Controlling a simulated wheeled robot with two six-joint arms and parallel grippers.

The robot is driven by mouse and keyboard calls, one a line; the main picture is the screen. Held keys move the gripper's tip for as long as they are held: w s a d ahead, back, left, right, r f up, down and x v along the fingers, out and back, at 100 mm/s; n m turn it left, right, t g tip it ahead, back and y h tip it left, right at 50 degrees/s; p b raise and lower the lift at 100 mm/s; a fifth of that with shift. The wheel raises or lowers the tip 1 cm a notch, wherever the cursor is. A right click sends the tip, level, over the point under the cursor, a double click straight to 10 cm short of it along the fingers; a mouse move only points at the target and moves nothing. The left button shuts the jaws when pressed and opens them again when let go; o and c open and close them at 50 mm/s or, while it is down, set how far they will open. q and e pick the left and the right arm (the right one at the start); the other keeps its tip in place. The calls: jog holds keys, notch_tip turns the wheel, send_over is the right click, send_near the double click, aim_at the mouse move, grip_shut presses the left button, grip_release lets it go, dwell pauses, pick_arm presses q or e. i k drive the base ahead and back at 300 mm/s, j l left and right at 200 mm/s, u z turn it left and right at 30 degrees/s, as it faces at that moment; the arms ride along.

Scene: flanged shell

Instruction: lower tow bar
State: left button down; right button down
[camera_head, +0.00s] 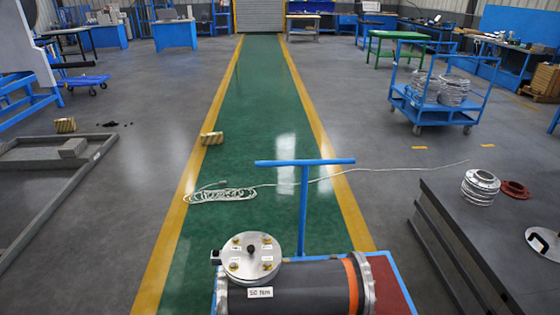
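A blue T-shaped tow bar (304,205) stands upright behind a cart at the bottom middle. Its crossbar (305,162) is level and at the top. The cart's blue frame (386,256) shows around a dark cylindrical shell (290,297) with an orange band, a label reading "50 Nm" and a metal end flange. A round bolted flange plate (250,257) lies on the shell's left part. Neither of my grippers is in view.
A coiled pale rope (222,194) lies on the green lane, its end running right. A small box (211,138) stands farther off. A dark table (500,225) with flanges is at right, a blue trolley (436,104) behind it. A grey frame (50,165) lies at left.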

aim_at(306, 163)
jog(key=u, duration=0.6)
jog(key=i+j+u, duration=0.1)
jog(key=j+u, duration=0.15)
jog(key=j, duration=0.2)
jog(key=i+j+u, duration=0.25)
jog(key=j, duration=0.2)
jog(key=i+j+u, duration=0.1)
jog(key=j+u, duration=0.2)
jog(key=j, duration=0.15)
jog(key=i+j+u, duration=0.25)
jog(key=j, duration=0.15)
jog(key=i+j+u, duration=0.1)
jog(key=i+j, duration=0.4)
jog(key=i, duration=0.3)
jog(key=i+z, duration=0.7)
jog(key=i+j+z, duration=0.1)
jog(key=i+z, duration=0.25)
jog(key=i+l+z, duration=0.1)
jog(key=i+z, duration=0.6)
jog(key=i, duration=0.2)
jog(key=i+j+z, duration=0.2)
jog(key=i+z, duration=0.2)
